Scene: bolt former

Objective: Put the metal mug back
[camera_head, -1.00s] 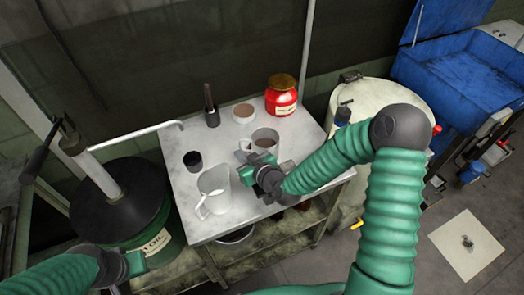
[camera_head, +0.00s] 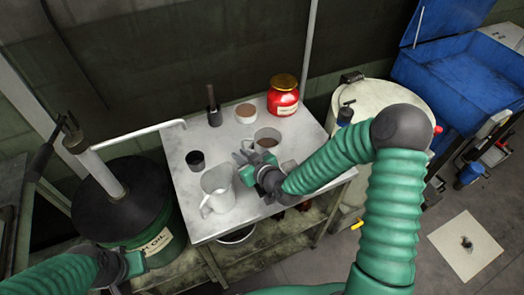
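The metal mug (camera_head: 267,143), a grey cup with brown contents showing inside, stands upright on the light worktop (camera_head: 190,222), right of centre. My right gripper (camera_head: 251,155) is just in front and left of the mug, at the side where its handle shows. Its fingers look spread apart with nothing between them; whether one touches the mug I cannot tell. My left gripper (camera_head: 133,263) is low at the left, beside the oil drum and away from the worktop; its fingers are too unclear to read.
A small black cup (camera_head: 196,160), a brush-like tool (camera_head: 213,108), a round tub (camera_head: 246,113) and a red jar (camera_head: 283,97) stand behind. The green oil drum (camera_head: 155,245) is left.

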